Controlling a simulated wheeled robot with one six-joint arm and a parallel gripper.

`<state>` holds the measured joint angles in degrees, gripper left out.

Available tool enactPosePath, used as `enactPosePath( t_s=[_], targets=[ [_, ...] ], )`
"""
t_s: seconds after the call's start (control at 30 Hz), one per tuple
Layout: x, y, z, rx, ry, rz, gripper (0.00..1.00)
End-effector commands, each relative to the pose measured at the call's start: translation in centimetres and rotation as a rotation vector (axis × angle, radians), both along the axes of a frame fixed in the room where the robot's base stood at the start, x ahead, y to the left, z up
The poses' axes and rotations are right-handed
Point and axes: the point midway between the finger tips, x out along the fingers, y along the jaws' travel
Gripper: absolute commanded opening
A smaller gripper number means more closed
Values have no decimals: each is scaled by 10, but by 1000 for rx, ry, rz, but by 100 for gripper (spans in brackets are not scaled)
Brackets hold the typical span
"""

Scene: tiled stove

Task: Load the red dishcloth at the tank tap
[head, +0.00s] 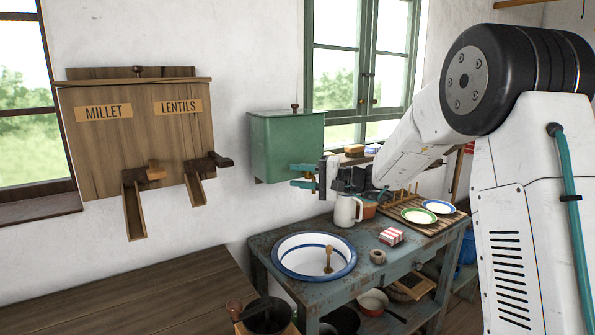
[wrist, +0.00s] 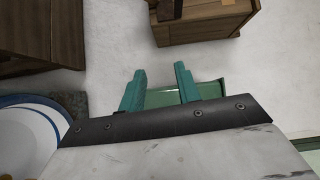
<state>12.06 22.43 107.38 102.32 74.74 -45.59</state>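The green tank (head: 285,145) is fixed to the white wall, with a small knob on its lid. A small brassy part, perhaps its tap (head: 309,176), shows low at its right side, mostly hidden by my gripper. My gripper (head: 299,175) is at the tank's lower right, its teal fingers apart with no cloth between them. In the wrist view the fingers (wrist: 159,84) are spread, with part of the green tank (wrist: 172,96) behind. A folded red-and-white striped cloth (head: 391,236), the only cloth I make out, lies on the worn blue table (head: 345,275).
A white basin with a blue rim (head: 315,256) is sunk in the table. A white jug (head: 346,210) stands below my gripper. Plates (head: 419,216) lie on a slatted rack at right. A wooden millet and lentils dispenser (head: 140,140) hangs at left.

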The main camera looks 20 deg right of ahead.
Motion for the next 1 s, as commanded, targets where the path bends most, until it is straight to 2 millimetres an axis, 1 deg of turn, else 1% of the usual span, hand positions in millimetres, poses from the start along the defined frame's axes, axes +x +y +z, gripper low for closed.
enactPosePath(
  t_s=[0.03, 0.1, 0.2, 0.3, 0.33, 0.4, 0.47, 0.8, 1.0],
  targets=[
    [25, -17, -13, 46, -15, -60, 33],
    [51, -38, -24, 100, -46, -139, 33],
    [77, -61, -37, 153, -77, -226, 33],
    [90, -76, -45, 181, -96, -279, 33],
    [93, -78, -46, 184, -99, -288, 33],
    [99, -79, -47, 190, -104, -299, 33],
    [104, -75, -46, 192, -105, -300, 33],
    [142, -40, -35, 192, -105, -298, 33],
    [152, -32, -33, 192, -103, -299, 33]
  ],
)
